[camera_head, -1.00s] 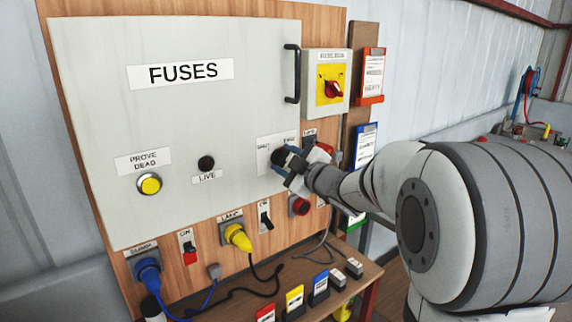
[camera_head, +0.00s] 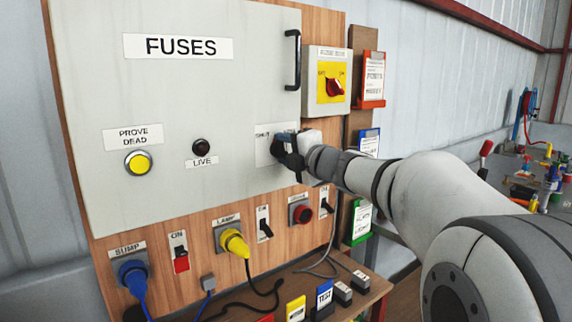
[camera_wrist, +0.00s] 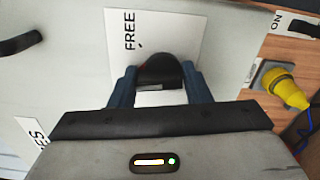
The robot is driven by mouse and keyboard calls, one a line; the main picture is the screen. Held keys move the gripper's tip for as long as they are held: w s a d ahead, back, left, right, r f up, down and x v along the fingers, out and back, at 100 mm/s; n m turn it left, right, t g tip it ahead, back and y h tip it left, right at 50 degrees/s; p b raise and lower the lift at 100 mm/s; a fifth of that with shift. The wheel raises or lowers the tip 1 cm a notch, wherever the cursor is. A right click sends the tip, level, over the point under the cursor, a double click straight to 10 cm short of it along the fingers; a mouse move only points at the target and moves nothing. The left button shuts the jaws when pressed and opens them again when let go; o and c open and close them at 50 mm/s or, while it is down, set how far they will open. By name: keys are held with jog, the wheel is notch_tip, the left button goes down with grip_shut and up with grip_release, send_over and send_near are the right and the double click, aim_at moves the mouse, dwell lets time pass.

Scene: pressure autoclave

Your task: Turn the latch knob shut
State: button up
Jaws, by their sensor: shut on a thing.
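The latch knob (camera_wrist: 160,72) is a dark round-topped knob on a pale label plate (camera_head: 263,146) on the grey fuse cabinet door (camera_head: 110,85). My gripper (camera_head: 283,146) is shut on the knob, with one blue finger on each side of it, as the wrist view shows (camera_wrist: 159,84). The word FREE on the plate shows beside the knob in the wrist view. In the head view my gripper hides most of the knob and part of the plate. The knob's exact pointing direction cannot be told.
A black door handle (camera_head: 293,66) stands out above the gripper. A yellow isolator with a red knob (camera_head: 335,87) is at its upper right. Switches and a yellow lamp plug (camera_head: 236,243) are below the door. A shelf with several coloured tags (camera_head: 325,296) lies lower down.

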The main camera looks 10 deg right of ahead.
jog(key=n+b, duration=0.3)
jog(key=n, duration=0.1)
jog(key=shift+s, duration=0.1)
jog(key=shift+a+r+n+b, duration=0.15)
jog(key=shift+n+b, duration=1)
jog(key=shift+n, duration=0.35)
jog(key=o, duration=0.9)
jog(key=shift+o, duration=0.2)
jog(key=v, duration=0.8)
